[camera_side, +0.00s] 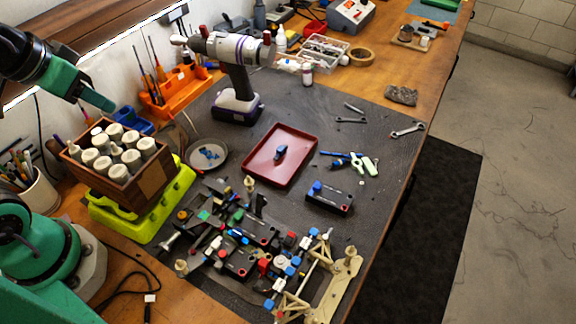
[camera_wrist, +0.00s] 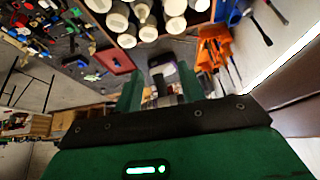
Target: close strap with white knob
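The racecar chassis (camera_side: 238,255) lies on the dark mat at the bottom middle of the side view, with black, blue, red and green parts. Pale knobs stand on it, one near its back (camera_side: 249,184) and one at its left (camera_side: 181,267). Which strap carries the white knob is too small to tell. My gripper (camera_side: 98,99) is at the upper left, well above and away from the car. In the wrist view its green fingers (camera_wrist: 158,82) are apart with nothing held between them. The car (camera_wrist: 30,28) is at the upper left there.
A wooden box of white bottles (camera_side: 122,165) on a lime case (camera_side: 135,222) stands between my gripper and the car. A drill (camera_side: 238,75), red tray (camera_side: 281,155), black blue-topped box (camera_side: 329,197) and pliers (camera_side: 362,163) occupy the mat. The mat's right side is fairly clear.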

